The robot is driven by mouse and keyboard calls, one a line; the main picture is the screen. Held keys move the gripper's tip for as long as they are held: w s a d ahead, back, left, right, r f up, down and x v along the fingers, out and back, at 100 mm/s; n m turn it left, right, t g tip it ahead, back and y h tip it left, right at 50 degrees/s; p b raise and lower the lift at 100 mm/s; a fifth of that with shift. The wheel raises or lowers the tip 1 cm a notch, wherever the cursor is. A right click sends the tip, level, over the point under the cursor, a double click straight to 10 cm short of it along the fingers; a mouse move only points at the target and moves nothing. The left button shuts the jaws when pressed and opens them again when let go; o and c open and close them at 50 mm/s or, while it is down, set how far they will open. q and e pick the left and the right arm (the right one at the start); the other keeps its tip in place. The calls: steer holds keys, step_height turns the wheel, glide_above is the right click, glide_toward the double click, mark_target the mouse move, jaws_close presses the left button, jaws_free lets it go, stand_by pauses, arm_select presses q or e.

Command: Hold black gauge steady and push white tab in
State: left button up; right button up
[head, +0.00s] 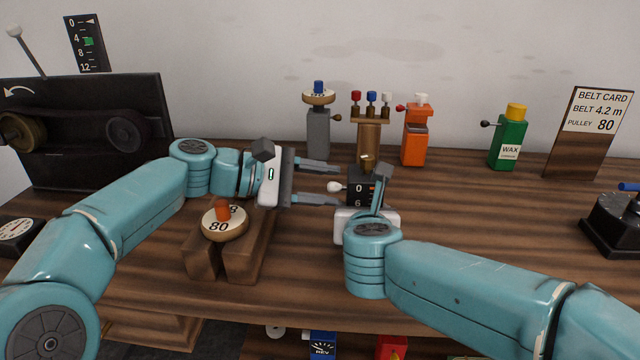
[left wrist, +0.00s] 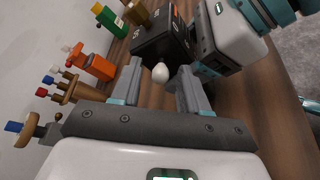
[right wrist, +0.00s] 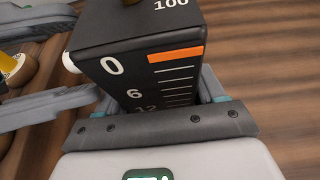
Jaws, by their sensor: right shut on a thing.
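The black gauge (head: 359,190) is upright on the bench, with numbers and an orange bar on its face in the right wrist view (right wrist: 130,70). My right gripper (head: 372,192) is shut on it. The white tab (head: 334,187) sticks out of the gauge's left side, and shows in the left wrist view (left wrist: 160,73). My left gripper (head: 328,184) is open and points at that side. Its two fingers (left wrist: 158,88) are spread on either side of the tab, with a gap to each; I cannot tell whether the fingertips touch the gauge.
A wooden stand with a round piece marked 80 (head: 224,222) is just below my left gripper. An orange bottle (head: 414,140), a green wax bottle (head: 508,140) and a rack of coloured pegs (head: 369,130) stand behind.

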arm_select(q)
steer(key=shift+a+f, duration=0.1)
steer(key=shift+a, duration=0.05)
arm_select(e)
steer(key=shift+f, duration=0.15)
arm_select(q)
steer(key=v, duration=1.4)
steer(key=shift+w+a+f, duration=0.15)
steer(key=shift+w+a, duration=0.1)
steer(key=shift+a, duration=0.2)
steer(key=a+t+y, duration=0.1)
steer(key=a, duration=0.1)
steer(key=w+a+t+y, duration=0.1)
steer(key=a, duration=0.1)
steer(key=w+a+f+n+t+y, duration=0.1)
steer(key=a, duration=0.2)
steer(key=shift+w+t+y, duration=0.1)
steer(key=shift+t+y, duration=0.3)
steer(key=a+n+t+y, duration=0.1)
steer(key=a+y, duration=0.3)
steer(key=a, duration=0.5)
steer(key=shift+a+t+y, duration=0.4)
steer(key=shift+t, duration=0.4)
steer(key=shift+w, duration=0.1)
arm_select(e)
steer(key=o, duration=1.6)
steer(key=shift+c, duration=0.2)
